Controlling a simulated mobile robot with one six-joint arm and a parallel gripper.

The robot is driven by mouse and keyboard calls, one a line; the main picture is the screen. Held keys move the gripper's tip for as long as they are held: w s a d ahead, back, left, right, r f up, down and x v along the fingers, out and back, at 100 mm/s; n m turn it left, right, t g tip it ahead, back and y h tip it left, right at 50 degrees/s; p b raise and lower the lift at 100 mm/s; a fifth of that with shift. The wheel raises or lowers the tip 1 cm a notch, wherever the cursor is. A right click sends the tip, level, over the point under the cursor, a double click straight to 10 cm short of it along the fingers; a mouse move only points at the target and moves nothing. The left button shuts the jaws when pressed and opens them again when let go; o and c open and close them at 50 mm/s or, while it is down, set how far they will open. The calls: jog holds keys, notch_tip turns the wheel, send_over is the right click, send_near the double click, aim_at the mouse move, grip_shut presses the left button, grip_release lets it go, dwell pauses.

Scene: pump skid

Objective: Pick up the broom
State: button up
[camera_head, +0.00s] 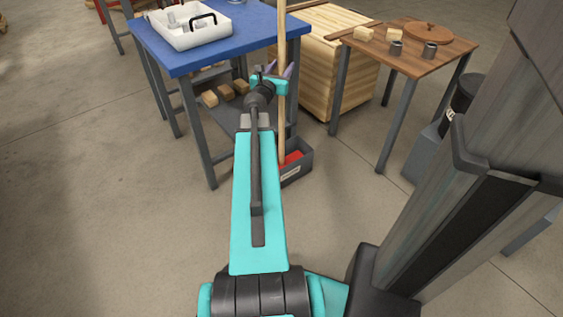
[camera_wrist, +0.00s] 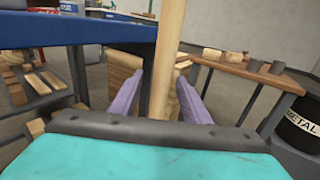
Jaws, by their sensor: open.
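The broom shows as an upright pale wooden handle (camera_head: 281,60). Its lower end reaches toward a dark bin by the blue table, and any bristles are hidden. In the wrist view the handle (camera_wrist: 163,70) rises in the middle of the picture, between the two purple fingers of my gripper (camera_wrist: 162,97). The fingers are open, one on each side of the handle, with gaps visible. How far ahead of the fingertips the handle stands is hard to tell. In the head view my gripper (camera_head: 280,71) is mostly hidden behind the wrist and handle.
A blue-topped table (camera_head: 195,52) with a white tray (camera_head: 191,28) stands at the left. A dark bin (camera_head: 297,172) with red contents is on the floor. A wooden crate (camera_head: 318,75) and a small wooden table (camera_head: 405,66) stand to the right. The left floor is clear.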

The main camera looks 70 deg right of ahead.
jog(key=shift+d+f+b, duration=0.2)
jog(key=shift+d+b, duration=0.1)
jog(key=shift+d, duration=0.7)
jog(key=shift+d+r, duration=0.1)
jog(key=shift+d, duration=0.8)
grip_shut()
